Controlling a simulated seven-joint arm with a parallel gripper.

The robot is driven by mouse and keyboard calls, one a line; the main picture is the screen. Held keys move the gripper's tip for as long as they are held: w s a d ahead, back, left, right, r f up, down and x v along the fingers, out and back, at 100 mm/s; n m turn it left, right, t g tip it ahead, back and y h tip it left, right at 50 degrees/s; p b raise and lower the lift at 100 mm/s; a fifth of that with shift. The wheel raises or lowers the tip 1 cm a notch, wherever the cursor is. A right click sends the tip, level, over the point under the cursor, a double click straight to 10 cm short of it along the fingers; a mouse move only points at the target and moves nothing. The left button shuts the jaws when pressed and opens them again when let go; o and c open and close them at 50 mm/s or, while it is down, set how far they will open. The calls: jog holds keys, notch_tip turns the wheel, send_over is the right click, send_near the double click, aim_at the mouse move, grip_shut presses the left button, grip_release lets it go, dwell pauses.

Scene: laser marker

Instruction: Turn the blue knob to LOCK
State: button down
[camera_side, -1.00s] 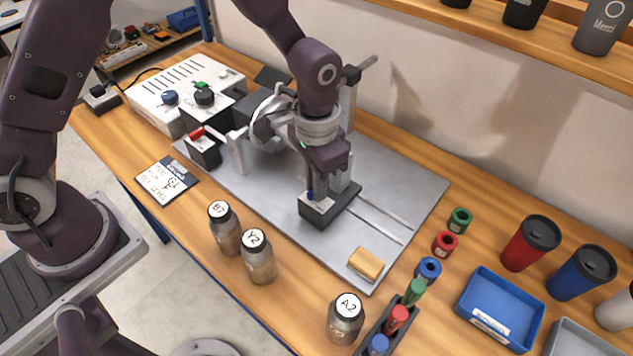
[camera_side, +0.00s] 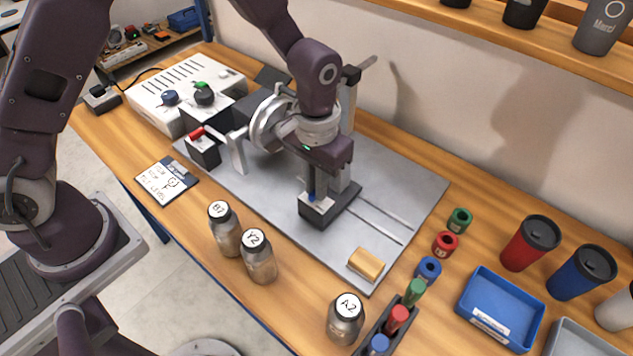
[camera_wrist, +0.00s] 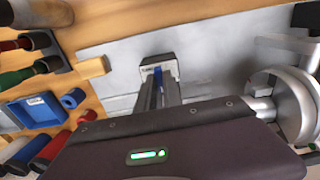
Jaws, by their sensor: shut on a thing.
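The blue knob (camera_side: 312,197) sits on top of a dark block with a pale top (camera_side: 318,209) on the grey plate. My gripper (camera_side: 324,188) points down over this block and is shut on the knob, which is mostly hidden by the fingers. In the wrist view a blue strip of the knob (camera_wrist: 158,71) shows by the fingertips of my gripper (camera_wrist: 160,84), at the dark block (camera_wrist: 157,60). The knob's pointer and any LOCK lettering are too small or hidden to read.
Bottles (camera_side: 258,258) stand along the front edge. A tan block (camera_side: 366,264) lies on the grey plate (camera_side: 415,190). A blue tray (camera_side: 500,308) and cups are at right.

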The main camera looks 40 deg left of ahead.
jog(key=c, duration=1.5)
grip_release()
jog(key=shift+r, duration=0.1)
notch_tip(320, 180, up, 7)
notch_tip(320, 180, up, 7)
